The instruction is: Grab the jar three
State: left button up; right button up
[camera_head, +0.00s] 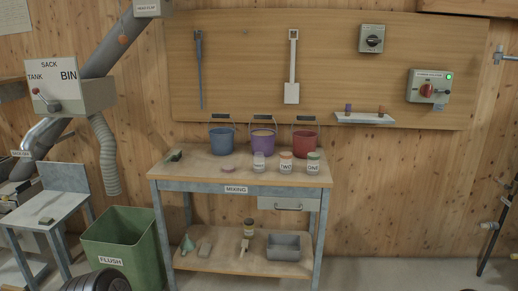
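Three small jars stand in a row on the mixing table's top, near its front right. The left jar (259,163) has a pale top and a label too small to read surely; it looks like THREE. The middle jar (286,163) has an orange lid and is labelled TWO. The right jar (313,163) has a green lid and is labelled ONE. A small pink disc (228,169), perhaps a lid, lies left of the jars. Neither of my grippers is in view.
Blue (222,141), purple (263,141) and red (305,142) buckets stand behind the jars. The mixing table (190,173) has clear top at its left front. A green FLUSH bin (122,241) stands left.

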aim_at(258, 160)
jog(key=i+l, duration=0.35)
jog(key=i, duration=0.15)
jog(key=i+l, duration=0.35)
jog(key=i, duration=0.15)
jog(key=i+l, duration=0.35)
jog(key=i, duration=0.15)
jog(key=i+l, duration=0.35)
jog(key=i, duration=0.2)
